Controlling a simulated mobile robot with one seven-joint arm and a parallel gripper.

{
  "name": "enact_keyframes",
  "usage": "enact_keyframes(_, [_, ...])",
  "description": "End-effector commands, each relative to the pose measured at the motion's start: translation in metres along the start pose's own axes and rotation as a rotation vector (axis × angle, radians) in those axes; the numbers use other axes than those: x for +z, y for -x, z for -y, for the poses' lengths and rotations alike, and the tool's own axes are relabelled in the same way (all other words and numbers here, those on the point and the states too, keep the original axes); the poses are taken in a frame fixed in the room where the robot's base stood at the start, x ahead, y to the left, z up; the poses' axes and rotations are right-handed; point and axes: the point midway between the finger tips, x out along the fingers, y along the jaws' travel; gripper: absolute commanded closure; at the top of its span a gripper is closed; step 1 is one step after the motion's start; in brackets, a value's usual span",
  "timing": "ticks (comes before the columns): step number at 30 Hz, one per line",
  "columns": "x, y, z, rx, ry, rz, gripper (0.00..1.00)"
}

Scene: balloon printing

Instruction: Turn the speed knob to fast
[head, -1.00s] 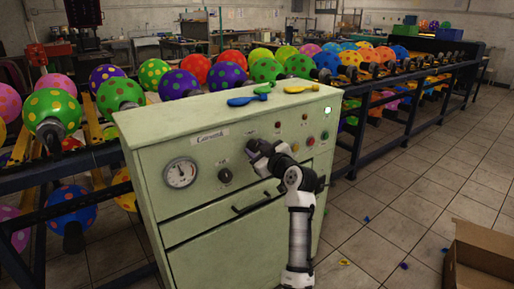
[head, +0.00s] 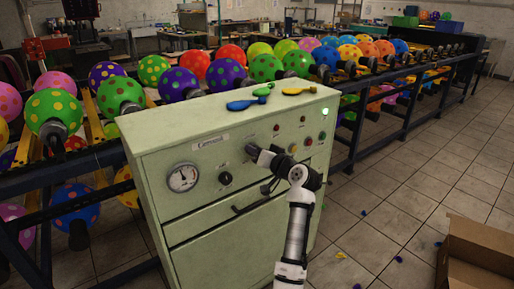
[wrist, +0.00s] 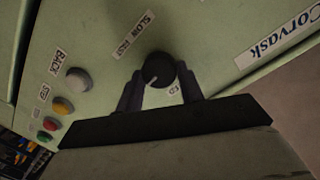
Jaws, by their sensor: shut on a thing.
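The speed knob (wrist: 157,70) is a round black knob on the pale green cabinet front (head: 205,225). In the wrist view a label (wrist: 133,36) beside it reads SLOW and FAST. My gripper (wrist: 160,88) has one dark finger on each side of the knob and is shut on it. A small light mark shows on the knob's face, but its setting is hard to read. In the head view my gripper (head: 257,154) reaches the panel and hides the knob.
A gauge (head: 183,177) and another black knob (head: 225,178) sit left on the panel. Coloured buttons (head: 308,141) are at right. A drawer handle (head: 250,204) lies below my gripper. Deflated balloons (head: 247,104) lie on top. A cardboard box (head: 475,255) stands at lower right.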

Motion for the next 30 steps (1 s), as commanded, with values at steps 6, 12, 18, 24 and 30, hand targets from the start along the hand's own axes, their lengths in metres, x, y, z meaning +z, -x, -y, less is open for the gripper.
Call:
enact_keyframes(6, [-0.0017,0.0,0.0004,-0.017,-0.208,0.016,0.86])
enact_keyframes(12, [-0.0015,0.0002,-0.001,-0.032,-0.397,0.027,0.86])
enact_keyframes(18, [-0.0012,0.0001,-0.0023,-0.046,-0.574,0.038,0.86])
enact_keyframes(24, [-0.0008,0.0001,-0.0029,-0.058,-0.716,0.046,0.86])
enact_keyframes(30, [0.0003,-0.0002,-0.0036,-0.067,-0.814,0.053,0.86])
